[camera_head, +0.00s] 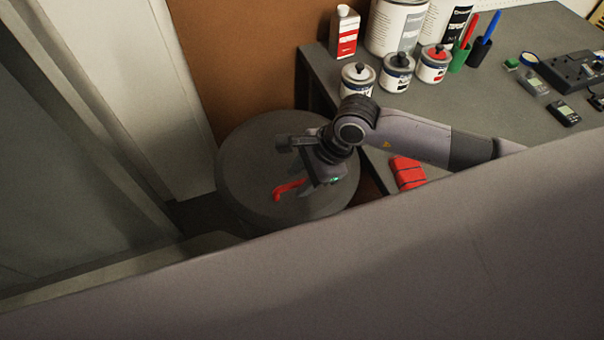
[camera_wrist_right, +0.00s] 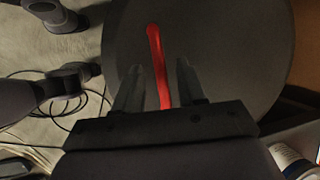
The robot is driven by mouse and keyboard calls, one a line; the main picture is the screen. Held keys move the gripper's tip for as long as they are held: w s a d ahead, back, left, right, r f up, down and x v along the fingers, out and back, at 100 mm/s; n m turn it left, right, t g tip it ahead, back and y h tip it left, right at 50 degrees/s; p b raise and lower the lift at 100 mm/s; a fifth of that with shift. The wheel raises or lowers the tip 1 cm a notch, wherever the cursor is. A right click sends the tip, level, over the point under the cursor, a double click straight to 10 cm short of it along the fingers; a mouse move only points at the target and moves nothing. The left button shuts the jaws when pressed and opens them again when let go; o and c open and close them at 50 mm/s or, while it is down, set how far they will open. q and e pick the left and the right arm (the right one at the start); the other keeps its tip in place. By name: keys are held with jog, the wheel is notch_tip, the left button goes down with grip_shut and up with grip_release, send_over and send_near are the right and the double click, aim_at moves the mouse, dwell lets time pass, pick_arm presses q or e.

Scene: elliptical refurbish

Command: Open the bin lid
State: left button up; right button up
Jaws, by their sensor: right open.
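The bin is round and dark grey, and its flat lid (camera_head: 240,165) shows from above beside the workbench. A red handle (camera_head: 288,189) lies across the lid. In the right wrist view the lid (camera_wrist_right: 240,60) fills the middle, with the red handle (camera_wrist_right: 155,55) running up from between the fingers. My right gripper (camera_head: 305,165) hangs over the lid next to the handle. It also shows in the wrist view (camera_wrist_right: 160,85), its two fingers apart on either side of the handle. Whether they touch it I cannot tell. My left gripper is not in view.
The workbench (camera_head: 490,110) holds small paint cans (camera_head: 396,75), a red and white bottle (camera_head: 344,32), large cans (camera_head: 394,25) and a red block (camera_head: 407,172). A brown panel (camera_head: 240,60) stands behind the bin. Black cables (camera_wrist_right: 75,105) lie on the floor.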

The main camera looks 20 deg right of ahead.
grip_shut()
jog(key=shift+w, duration=0.1)
